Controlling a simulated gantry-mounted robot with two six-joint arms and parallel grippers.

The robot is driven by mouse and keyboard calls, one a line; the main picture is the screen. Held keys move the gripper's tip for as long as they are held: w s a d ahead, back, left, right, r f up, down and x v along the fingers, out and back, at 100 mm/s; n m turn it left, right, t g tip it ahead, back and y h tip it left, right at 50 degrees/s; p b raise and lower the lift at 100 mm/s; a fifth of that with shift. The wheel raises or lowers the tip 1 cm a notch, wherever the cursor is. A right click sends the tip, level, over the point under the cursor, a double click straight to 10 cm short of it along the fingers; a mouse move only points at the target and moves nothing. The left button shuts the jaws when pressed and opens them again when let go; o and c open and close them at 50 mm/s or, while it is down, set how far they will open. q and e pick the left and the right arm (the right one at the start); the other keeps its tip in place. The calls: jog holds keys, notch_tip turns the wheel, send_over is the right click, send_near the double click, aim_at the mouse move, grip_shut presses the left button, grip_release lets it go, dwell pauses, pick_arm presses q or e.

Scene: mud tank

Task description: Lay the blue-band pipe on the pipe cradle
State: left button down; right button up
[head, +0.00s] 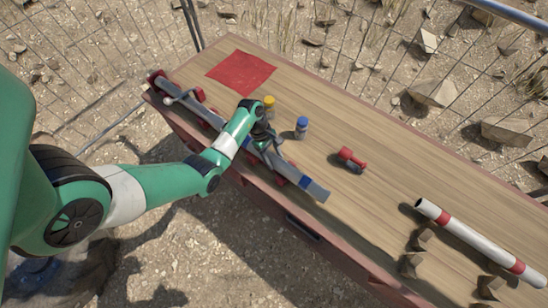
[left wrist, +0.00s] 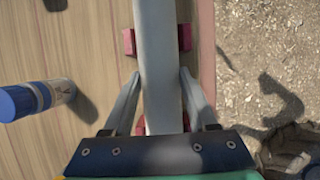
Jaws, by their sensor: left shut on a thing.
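The blue-band pipe (head: 316,191) is long and grey, with a blue band near its right end. It runs along the table's near-left edge, over red supports (head: 200,94). My left gripper (head: 268,143) is shut on it partway along. In the left wrist view the pipe (left wrist: 155,60) passes between the two fingers (left wrist: 158,100), with a red block showing on each side. I cannot tell whether it still rests on the supports. The pipe cradle (head: 424,240) appears to be the brown notched blocks at the table's right; no pipe lies in their notches. My right gripper is not in view.
A white pipe with red bands (head: 470,237) lies beside the brown blocks. A red fitting (head: 351,159), a blue-capped bottle (head: 302,127) and a yellow-capped one (head: 269,103) stand mid-table. A red mat (head: 241,72) lies at the back left. A wire fence stands behind.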

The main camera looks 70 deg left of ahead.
pick_arm(q)
jog(key=shift+f, duration=0.5)
jog(key=shift+c, duration=0.6)
grip_release()
jog(key=p+v, duration=0.2)
jog(key=v, duration=0.9)
jog(key=shift+a+r+p, duration=0.2)
jog(key=shift+r+p, duration=0.1)
jog(key=shift+p, duration=0.1)
jog(key=shift+s, duration=0.1)
